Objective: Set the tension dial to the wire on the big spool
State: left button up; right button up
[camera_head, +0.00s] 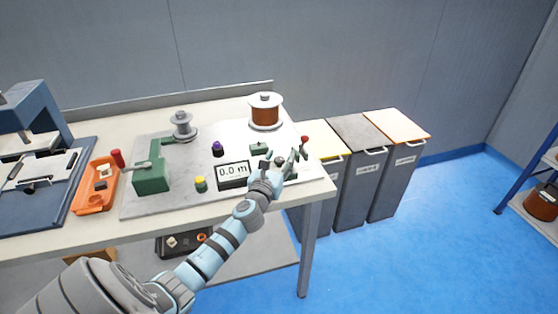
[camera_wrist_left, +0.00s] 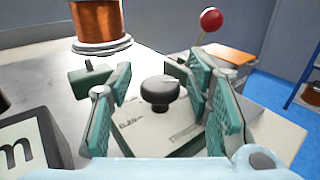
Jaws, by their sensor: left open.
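The big spool (camera_head: 265,110) with copper-coloured wire stands at the back right of the winder plate. It also shows at the top left of the left wrist view (camera_wrist_left: 98,24). My left gripper (camera_head: 281,163) is open at the right end of the winder. In the left wrist view its teal finger pads (camera_wrist_left: 163,108) stand on either side of the dial, with gaps showing. The dial is partly hidden by the gripper in the head view. My right gripper is not in view.
A display (camera_head: 233,171) reading 0.0 m stands left of my gripper, with a yellow button (camera_head: 200,183) beside it. A red-knobbed lever (camera_head: 304,141) rises close on the right. An orange tray (camera_head: 96,186) lies left. Grey bins (camera_head: 357,185) stand beyond the table's right edge.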

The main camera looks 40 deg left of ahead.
pick_arm(q)
grip_shut()
jog(key=shift+d+n+g+y, duration=0.1)
jog(key=shift+n+g+y, duration=0.5)
jog(key=shift+y, duration=0.4)
jog(key=shift+f+n+g+y+b, duration=0.15)
jog(key=shift+n+g+y+b, duration=0.35)
jog(key=shift+n+y, duration=0.55)
jog(key=shift+f+n+g+y+b, duration=0.1)
jog(key=shift+n+g+y+b, duration=0.4)
jog(key=shift+n+g+y, duration=0.3)
jog(key=shift+n+g+y+b, duration=0.25)
jog(key=shift+g+y+b, duration=0.1)
jog(key=shift+g+y, duration=0.25)
jog(key=shift+r, duration=0.2)
grip_release()
